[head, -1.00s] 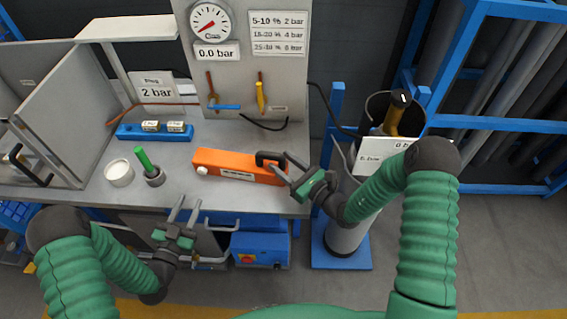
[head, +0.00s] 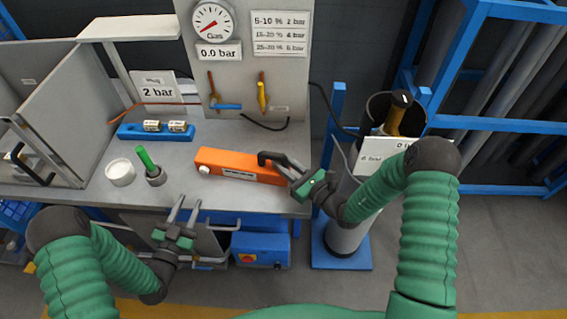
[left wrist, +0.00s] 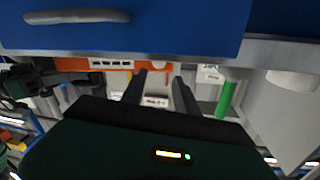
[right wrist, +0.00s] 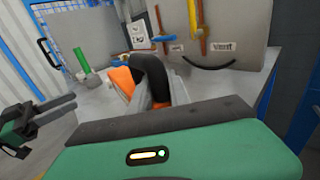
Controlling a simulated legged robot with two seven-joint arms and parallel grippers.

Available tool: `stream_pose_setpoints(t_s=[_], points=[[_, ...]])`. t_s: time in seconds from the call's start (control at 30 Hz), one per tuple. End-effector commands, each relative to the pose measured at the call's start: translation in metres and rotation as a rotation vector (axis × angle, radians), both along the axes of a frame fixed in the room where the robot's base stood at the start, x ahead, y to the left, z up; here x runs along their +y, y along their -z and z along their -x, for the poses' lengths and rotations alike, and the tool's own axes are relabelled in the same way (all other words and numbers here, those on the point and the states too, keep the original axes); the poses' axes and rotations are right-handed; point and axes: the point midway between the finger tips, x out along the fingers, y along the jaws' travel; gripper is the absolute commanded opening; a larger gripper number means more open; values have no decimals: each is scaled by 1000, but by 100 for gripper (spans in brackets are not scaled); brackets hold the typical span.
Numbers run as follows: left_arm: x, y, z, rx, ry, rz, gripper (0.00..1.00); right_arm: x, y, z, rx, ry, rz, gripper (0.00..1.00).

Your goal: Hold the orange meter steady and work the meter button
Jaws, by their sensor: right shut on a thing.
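The orange meter (head: 238,167) lies on the bench near its front edge, with a white label on its front and a black handle (head: 268,157) at its right end. A pale round spot, perhaps the meter button (head: 204,169), is at its left end. My right gripper (head: 283,168) is shut on the black handle; the right wrist view shows the handle (right wrist: 153,76) at its fingers, which hide part of the meter (right wrist: 123,80). My left gripper (head: 187,205) is open and empty in front of the bench edge. The left wrist view shows the meter (left wrist: 85,65) beyond its fingers (left wrist: 158,88).
The gauge panel (head: 240,85) reads 0.0 bar. A grey cylinder (head: 350,225) stands to the right.

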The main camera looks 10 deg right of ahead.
Motion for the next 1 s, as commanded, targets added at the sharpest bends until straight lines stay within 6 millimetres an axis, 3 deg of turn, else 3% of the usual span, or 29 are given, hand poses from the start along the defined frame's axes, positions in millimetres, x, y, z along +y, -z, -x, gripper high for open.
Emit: stream_pose_setpoints(t_s=[0.73, 1.0], points=[[0, 0, 0, 0, 0, 0, 36, 1, 1, 0, 2, -1, 0, 0], [0, -1, 0, -3, 2, -18, 4, 1, 1, 0, 2, -1, 0, 0]])
